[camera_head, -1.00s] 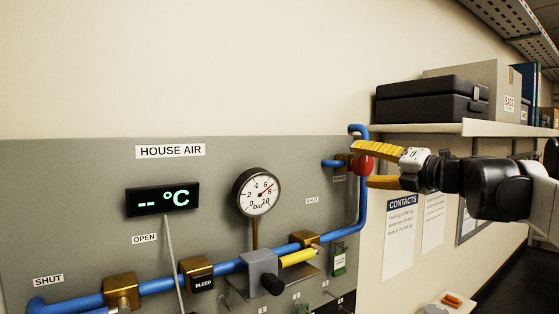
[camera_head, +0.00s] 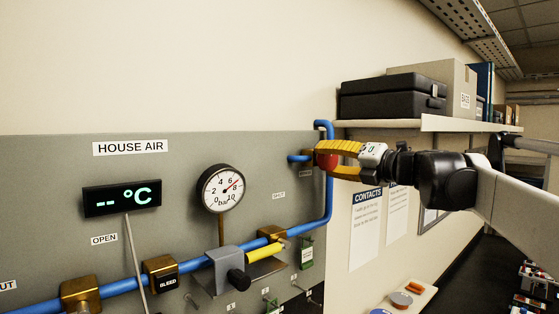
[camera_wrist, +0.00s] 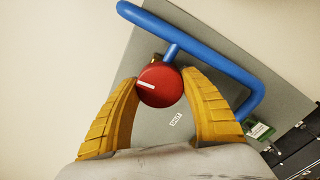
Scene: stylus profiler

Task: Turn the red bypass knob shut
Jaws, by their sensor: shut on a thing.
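The red bypass knob (camera_head: 325,160) sits at the right side of the grey panel, by the blue pipe. In the wrist view the round red knob (camera_wrist: 160,85) carries a white line, which lies near level in the picture, from its middle toward its left edge. My gripper (camera_head: 330,160) has its yellow fingers around the knob. In the wrist view the fingers (camera_wrist: 161,92) stand on either side of the knob, shut on it. The fingers hide part of the knob in the head view.
The blue pipe (camera_head: 329,195) bends close around the knob. A shelf (camera_head: 420,125) with black cases (camera_head: 392,97) is just above my arm. A gauge (camera_head: 222,189), a display (camera_head: 122,198) and a yellow lever (camera_head: 264,252) are on the panel, left and below.

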